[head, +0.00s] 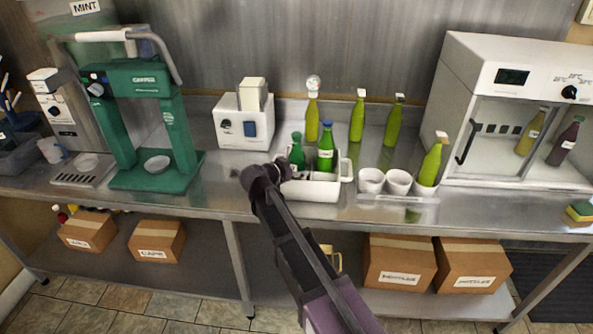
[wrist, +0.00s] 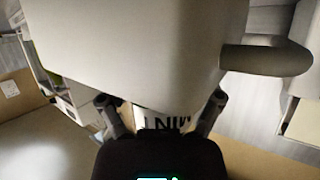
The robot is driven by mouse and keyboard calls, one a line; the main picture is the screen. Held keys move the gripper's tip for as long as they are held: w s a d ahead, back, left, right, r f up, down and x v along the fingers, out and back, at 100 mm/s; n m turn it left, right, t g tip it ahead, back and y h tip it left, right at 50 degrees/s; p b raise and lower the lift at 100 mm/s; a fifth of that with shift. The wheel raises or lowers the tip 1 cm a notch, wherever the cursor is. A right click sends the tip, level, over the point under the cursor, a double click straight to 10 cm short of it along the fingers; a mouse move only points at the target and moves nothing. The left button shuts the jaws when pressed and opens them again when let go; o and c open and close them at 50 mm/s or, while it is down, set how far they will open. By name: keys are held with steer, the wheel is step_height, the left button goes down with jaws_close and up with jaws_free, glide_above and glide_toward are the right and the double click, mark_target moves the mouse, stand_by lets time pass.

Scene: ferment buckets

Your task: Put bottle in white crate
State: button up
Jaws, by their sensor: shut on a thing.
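The white crate (head: 312,190) stands on the steel counter and holds a green bottle (head: 326,150) upright. My gripper (head: 287,173) is at the crate's left side, shut on a second, shorter-looking green bottle (head: 297,151). This bottle's lower part is hidden by the gripper and crate, so I cannot tell whether it rests on the crate floor. In the wrist view my gripper (wrist: 163,112) has a lettered white label between its fingers. The white crate (wrist: 140,45) seems to fill the top of that view, very close, with a handle at right.
Several yellow-green bottles (head: 357,118) stand behind the crate. White cups (head: 371,181) and a tilted bottle (head: 432,163) are at its right. A white machine (head: 243,127) stands behind left, a green press (head: 120,130) farther left. A glass-fronted cabinet (head: 520,105) stands at right.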

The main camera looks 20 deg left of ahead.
steer(key=shift+f, duration=0.2)
steer(key=o, duration=1.1)
steer(key=shift+r, duration=0.1)
steer(key=shift+r, duration=0.2)
steer(key=p+v, duration=0.4)
steer(key=v, duration=0.8)
steer(key=shift+p, duration=0.3)
